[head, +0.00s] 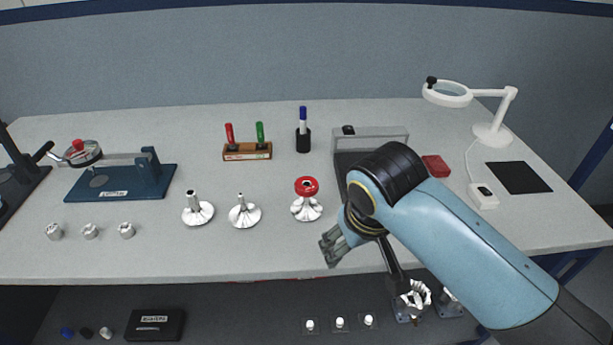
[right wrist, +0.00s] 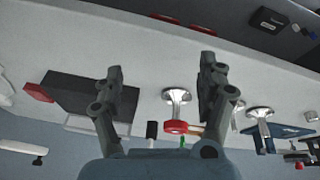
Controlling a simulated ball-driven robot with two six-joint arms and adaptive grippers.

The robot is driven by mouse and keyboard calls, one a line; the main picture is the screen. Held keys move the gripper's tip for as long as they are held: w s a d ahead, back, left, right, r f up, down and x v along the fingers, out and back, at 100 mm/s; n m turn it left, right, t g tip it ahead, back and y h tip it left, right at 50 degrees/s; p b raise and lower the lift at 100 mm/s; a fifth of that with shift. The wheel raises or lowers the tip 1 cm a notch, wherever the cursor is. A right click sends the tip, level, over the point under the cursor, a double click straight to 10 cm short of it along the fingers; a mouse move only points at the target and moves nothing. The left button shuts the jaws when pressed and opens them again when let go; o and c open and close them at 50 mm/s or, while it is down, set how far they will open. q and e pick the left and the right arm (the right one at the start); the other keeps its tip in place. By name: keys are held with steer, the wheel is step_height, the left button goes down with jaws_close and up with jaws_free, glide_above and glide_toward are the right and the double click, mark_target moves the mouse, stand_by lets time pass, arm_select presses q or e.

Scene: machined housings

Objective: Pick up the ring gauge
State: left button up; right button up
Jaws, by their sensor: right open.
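The red ring gauge (head: 306,187) sits on top of the rightmost of three silver flanged housings (head: 307,209). In the right wrist view the ring (right wrist: 174,127) and its housing (right wrist: 177,97) show beyond the fingers. My right gripper (head: 328,248) is near the table's front edge, in front of and slightly right of the ring, apart from it. In the right wrist view its fingers (right wrist: 160,68) are spread with nothing between them. My left gripper is not in view.
Two bare flanged housings (head: 198,210) (head: 244,212) stand to the left. A wooden stand (head: 247,152) with red and green handles and a black pen cup (head: 303,141) are behind. A dark tray (head: 345,165) and red box (head: 436,166) lie right. The front middle is clear.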

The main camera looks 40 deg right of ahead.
mark_target(306, 180)
steer(key=w+a+r+m+h+p, duration=0.1)
steer(key=w+r+m+p, duration=0.1)
steer(key=w+r+m, duration=0.75)
steer(key=w, duration=0.1)
steer(key=w+d+f+n, duration=0.1)
steer(key=w, duration=0.1)
steer(key=w+f+n, duration=0.1)
steer(key=w, duration=0.1)
steer(key=shift+w+d+f+n, duration=0.1)
steer(key=shift+d+f+n, duration=0.1)
steer(key=shift+f+n, duration=0.05)
steer(key=x, duration=0.5)
steer(key=shift+a+f+p, duration=0.1)
steer(key=shift+f+p, duration=0.25)
steer(key=shift+f, duration=0.05)
steer(key=shift+c, duration=0.4)
steer(key=c, duration=1.4)
steer(key=shift+w+r+b, duration=0.1)
steer(key=shift+r+b, duration=0.2)
steer(key=shift+r, duration=1.75)
steer(key=s+d+r, duration=0.2)
steer(key=d, duration=0.1)
steer(key=s+d+r, duration=0.1)
steer(key=d+r, duration=0.1)
steer(key=d, duration=0.2)
steer(key=s+d+r+b, duration=0.1)
steer(key=s+d+r, duration=0.1)
steer(key=d+r, duration=0.1)
steer(key=shift+s+d, duration=0.15)
steer(key=shift+s, duration=0.2)
